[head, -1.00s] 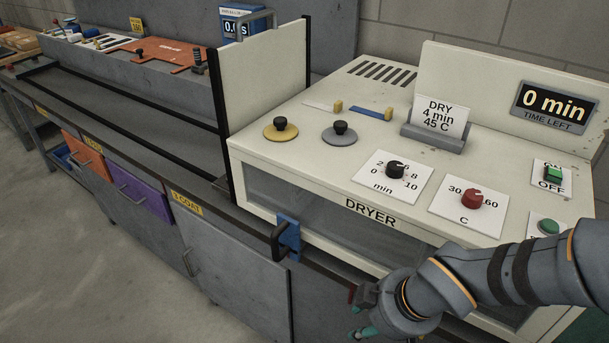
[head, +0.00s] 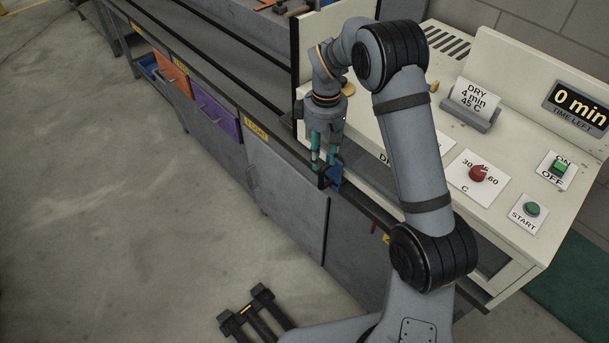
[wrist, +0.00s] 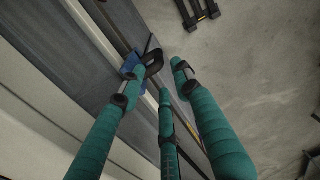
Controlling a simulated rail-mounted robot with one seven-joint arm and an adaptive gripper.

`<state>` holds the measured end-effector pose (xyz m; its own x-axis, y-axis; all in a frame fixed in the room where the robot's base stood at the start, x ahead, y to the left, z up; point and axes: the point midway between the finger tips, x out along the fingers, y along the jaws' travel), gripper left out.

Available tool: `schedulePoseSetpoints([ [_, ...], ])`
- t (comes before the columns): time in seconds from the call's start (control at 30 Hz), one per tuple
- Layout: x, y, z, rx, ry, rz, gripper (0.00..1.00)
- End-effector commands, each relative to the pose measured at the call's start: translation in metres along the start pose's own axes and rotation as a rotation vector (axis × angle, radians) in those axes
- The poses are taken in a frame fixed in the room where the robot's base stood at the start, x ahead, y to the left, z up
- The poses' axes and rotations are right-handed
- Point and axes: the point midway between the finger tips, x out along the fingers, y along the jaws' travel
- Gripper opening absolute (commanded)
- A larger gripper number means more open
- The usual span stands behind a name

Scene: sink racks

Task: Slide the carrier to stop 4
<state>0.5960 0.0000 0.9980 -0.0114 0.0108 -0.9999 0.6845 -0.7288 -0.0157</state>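The carrier (head: 335,176) is a small blue plate with a black handle (head: 324,178), on the dark front rail (head: 362,205) below the dryer. In the wrist view the blue plate (wrist: 129,63) and black handle (wrist: 154,62) show just beyond the fingertips. My gripper (head: 324,163) points down at the handle, with its teal fingers spread. In the wrist view the gripper (wrist: 160,78) has one finger on the handle's left and the others on its right, with gaps visible. I cannot tell whether any finger touches it. Stop numbers are not readable.
The dryer (head: 440,155) with knobs and a card stands behind the rail. A yellow label (head: 387,240) and a red mark (head: 374,228) sit along the rail to the right.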

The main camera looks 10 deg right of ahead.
Motion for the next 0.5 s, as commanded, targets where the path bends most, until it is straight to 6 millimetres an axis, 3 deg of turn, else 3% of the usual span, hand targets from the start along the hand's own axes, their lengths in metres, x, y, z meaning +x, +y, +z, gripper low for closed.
schedulePoseSetpoints([
  [0.5, 0.084, 0.000, 0.001, 0.000, -0.001, -0.001, 0.33],
])
